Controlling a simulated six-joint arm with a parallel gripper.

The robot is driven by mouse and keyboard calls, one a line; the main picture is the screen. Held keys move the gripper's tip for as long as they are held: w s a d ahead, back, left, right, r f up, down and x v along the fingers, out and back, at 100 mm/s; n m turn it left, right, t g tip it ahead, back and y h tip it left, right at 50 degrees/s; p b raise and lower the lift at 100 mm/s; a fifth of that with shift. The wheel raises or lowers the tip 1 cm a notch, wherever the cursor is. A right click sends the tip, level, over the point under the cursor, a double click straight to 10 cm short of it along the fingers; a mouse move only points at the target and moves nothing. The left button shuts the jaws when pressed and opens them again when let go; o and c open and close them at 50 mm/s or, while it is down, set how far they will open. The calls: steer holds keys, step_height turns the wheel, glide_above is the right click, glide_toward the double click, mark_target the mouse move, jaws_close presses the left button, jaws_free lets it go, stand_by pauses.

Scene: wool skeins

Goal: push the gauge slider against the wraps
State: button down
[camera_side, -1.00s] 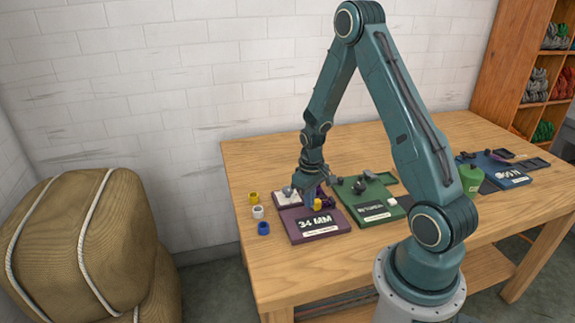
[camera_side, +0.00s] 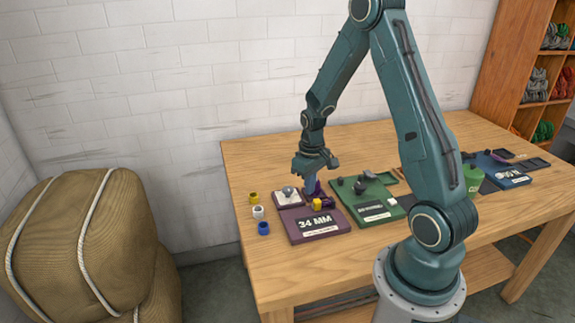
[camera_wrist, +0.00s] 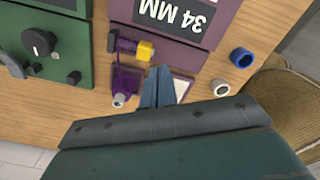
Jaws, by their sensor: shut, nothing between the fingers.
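The purple gauge board (camera_side: 300,235) with its "34 MM" display lies near the table's left end; it also shows in the wrist view (camera_wrist: 180,40). A yellow block, which looks like the gauge slider (camera_wrist: 146,50), sits beside a dark post on the board, and it shows in the side view (camera_side: 317,203). I cannot tell whether the fingers touch the slider.
A white pad with a grey knob (camera_side: 288,191) is on the board's back left. Yellow, white and blue rings (camera_side: 263,228) lie to the left. A green board (camera_side: 366,190) with a dark knob stands close on the right. A green canister (camera_side: 473,178) is farther right.

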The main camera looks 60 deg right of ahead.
steer(key=shift+r, duration=1.5)
steer(key=s+a+r+n+t, duration=0.1)
steer(key=s+a+r+t, duration=0.15)
steer(key=a+r, duration=1.05)
steer(key=s+a+r+n+t, duration=0.1)
steer(key=s+a+r, duration=0.2)
steer(key=s, duration=0.3)
steer(key=s+a+r+n+t, duration=0.1)
steer(key=s+a+r+t, duration=0.1)
steer(key=s+r, duration=0.4)
steer(key=shift+a+r, duration=0.2)
steer(key=shift+a, duration=0.7)
